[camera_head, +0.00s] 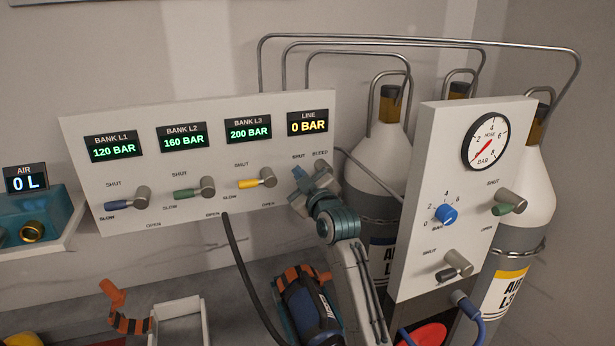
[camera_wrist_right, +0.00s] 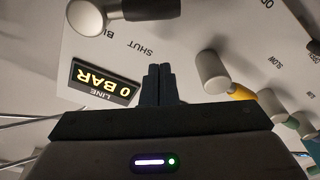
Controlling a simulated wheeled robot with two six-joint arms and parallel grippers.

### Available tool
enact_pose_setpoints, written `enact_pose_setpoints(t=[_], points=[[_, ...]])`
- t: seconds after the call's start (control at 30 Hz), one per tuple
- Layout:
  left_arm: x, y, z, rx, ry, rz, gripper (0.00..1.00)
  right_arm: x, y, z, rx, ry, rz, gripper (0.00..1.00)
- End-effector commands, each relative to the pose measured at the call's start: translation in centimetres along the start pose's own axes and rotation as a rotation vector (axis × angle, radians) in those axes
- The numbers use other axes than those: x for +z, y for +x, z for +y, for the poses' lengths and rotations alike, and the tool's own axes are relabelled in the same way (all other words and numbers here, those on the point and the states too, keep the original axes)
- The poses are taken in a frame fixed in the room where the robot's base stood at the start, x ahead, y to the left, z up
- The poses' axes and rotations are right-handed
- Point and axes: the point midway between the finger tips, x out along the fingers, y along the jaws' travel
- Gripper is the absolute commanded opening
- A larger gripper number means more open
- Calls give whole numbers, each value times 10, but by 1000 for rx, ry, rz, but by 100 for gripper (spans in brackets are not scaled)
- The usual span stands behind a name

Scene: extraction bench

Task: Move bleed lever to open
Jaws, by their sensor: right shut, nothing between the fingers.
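The bleed lever (camera_head: 321,165) is at the right end of the white bank panel, under the LINE display and the SHUT and BLEED labels. In the head view my gripper partly hides it. In the right wrist view its grey hub (camera_wrist_right: 92,16) and dark handle (camera_wrist_right: 152,9) show at the top edge, cut off. The handle reaches from the hub toward the SHUT side. My right gripper (camera_head: 298,173) is shut and empty, in front of the panel by the lever. Its fingertips (camera_wrist_right: 160,70) appear apart from the handle. My left gripper is out of view.
The LINE display (camera_head: 307,122) reads 0 BAR. The yellow lever (camera_head: 257,180) is left of my gripper, with green (camera_head: 194,190) and blue (camera_head: 127,199) levers farther left. A gauge panel (camera_head: 421,177) and gas cylinders (camera_head: 374,160) stand to the right. A black hose (camera_head: 240,265) hangs below.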

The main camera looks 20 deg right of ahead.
Motion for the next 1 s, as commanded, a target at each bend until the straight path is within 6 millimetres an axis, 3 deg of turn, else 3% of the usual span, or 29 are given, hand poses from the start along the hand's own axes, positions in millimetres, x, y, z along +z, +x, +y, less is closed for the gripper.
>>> enact_pose_setpoints(t=[0.1,0.2,0.4,1.0], points=[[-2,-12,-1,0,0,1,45,-2,22,2,-2,0,-2,0],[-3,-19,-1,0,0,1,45,18,12,1,-2,-2,-6,0],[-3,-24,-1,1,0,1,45,35,6,1,0,-1,-2,0],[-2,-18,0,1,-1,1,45,41,4,-2,-3,-24,0,0]])
